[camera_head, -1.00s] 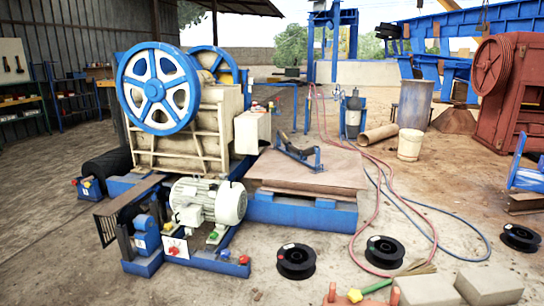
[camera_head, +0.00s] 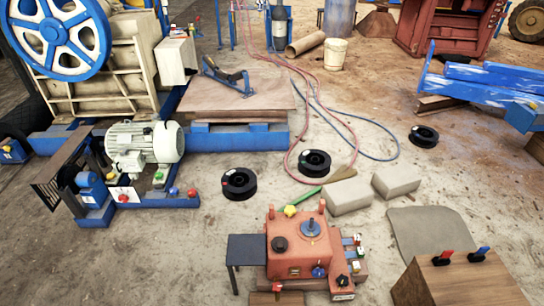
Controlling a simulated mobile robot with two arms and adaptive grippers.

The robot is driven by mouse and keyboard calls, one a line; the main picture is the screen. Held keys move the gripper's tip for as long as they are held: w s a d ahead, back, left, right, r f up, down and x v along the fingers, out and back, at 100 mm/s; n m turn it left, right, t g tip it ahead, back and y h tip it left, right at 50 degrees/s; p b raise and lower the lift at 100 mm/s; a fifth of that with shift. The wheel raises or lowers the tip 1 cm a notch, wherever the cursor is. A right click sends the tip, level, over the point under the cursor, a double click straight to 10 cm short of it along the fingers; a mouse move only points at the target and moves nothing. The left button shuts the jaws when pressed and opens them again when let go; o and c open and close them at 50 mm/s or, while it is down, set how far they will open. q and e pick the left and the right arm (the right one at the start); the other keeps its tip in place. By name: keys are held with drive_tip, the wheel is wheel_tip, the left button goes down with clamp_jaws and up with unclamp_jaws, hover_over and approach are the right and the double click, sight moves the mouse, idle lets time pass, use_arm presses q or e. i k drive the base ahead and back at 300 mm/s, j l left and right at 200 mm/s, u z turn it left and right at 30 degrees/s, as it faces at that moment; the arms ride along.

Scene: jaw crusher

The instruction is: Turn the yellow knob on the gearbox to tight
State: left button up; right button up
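The gearbox, an orange-red box (camera_head: 299,246), stands on the ground at the lower middle of the head view. The yellow knob (camera_head: 290,211) sits at its back upper edge, left of centre, between two upright orange posts. It is small, and I cannot tell its turn position. The top also carries a black cap (camera_head: 280,244) and a blue-grey round fitting (camera_head: 311,228). A blue knob (camera_head: 319,272) is on the front. Neither of my grippers is in view.
A dark side table (camera_head: 246,249) adjoins the gearbox on the left. A wooden box (camera_head: 458,283) with red and blue levers stands right. Concrete blocks (camera_head: 347,197), black spools (camera_head: 239,184) and hoses lie behind. The crusher and motor (camera_head: 145,143) stand at left. Ground at lower left is clear.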

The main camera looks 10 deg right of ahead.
sight(290, 210)
drive_tip(key=z, duration=0.8)
drive_tip(key=i+l+u, duration=0.1)
drive_tip(key=u, duration=0.2)
